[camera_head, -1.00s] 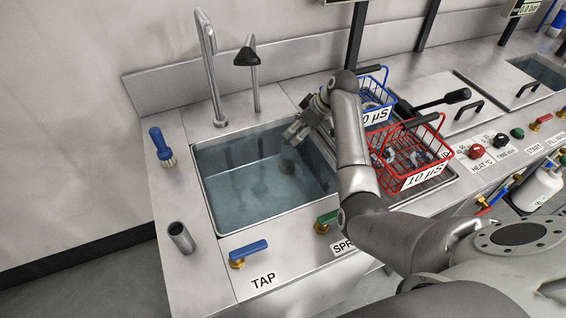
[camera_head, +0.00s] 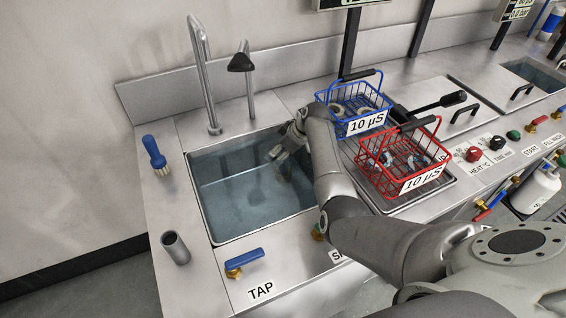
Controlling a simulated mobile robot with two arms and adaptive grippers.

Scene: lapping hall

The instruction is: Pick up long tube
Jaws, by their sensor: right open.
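A short grey metal tube (camera_head: 175,247) stands upright, open end up, on the counter at the left front of the sink. It is the only loose tube I can make out, and no gripper is near it. My right gripper (camera_head: 279,157) is over the right part of the sink basin (camera_head: 222,200), low and pointing down to the left. Its jaws look open and nothing shows clearly between them. My right arm hides part of the basin's right side. My left gripper is not in view.
A blue basket (camera_head: 352,105) and a red basket (camera_head: 404,160) with parts stand right of my arm. A blue-handled brush (camera_head: 154,153) stands left of the sink. A tall faucet (camera_head: 205,75) and a black-headed spray (camera_head: 243,62) rise behind it. A blue tap lever (camera_head: 244,258) is in front.

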